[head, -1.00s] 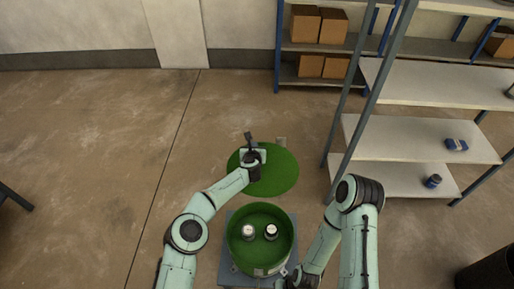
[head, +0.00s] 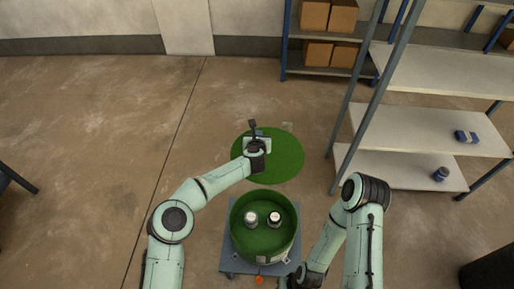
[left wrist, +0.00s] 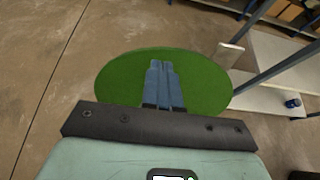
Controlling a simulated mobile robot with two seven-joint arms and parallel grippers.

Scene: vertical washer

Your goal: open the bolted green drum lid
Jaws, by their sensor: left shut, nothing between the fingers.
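The green drum (head: 238,247) is uncovered on top, with two pale-topped round parts inside it. The round green lid (head: 285,160) is off the opening, just beyond the drum's far rim. I cannot tell whether a hinge joins them. My left gripper (head: 254,128) is over the lid's left part in the head view. In the left wrist view its two blue-grey fingers (left wrist: 163,85) are together and empty, in front of the lid (left wrist: 115,80). I cannot tell if they touch it. My right gripper (head: 288,283) is only partly visible near the drum's lower right; its fingers are unclear.
The drum stands on a grey-blue base (head: 228,264). A shelf rack (head: 420,125) stands close on the right, its post near the lid. Another rack with cardboard boxes (head: 328,15) is at the back. The floor to the left is mostly clear.

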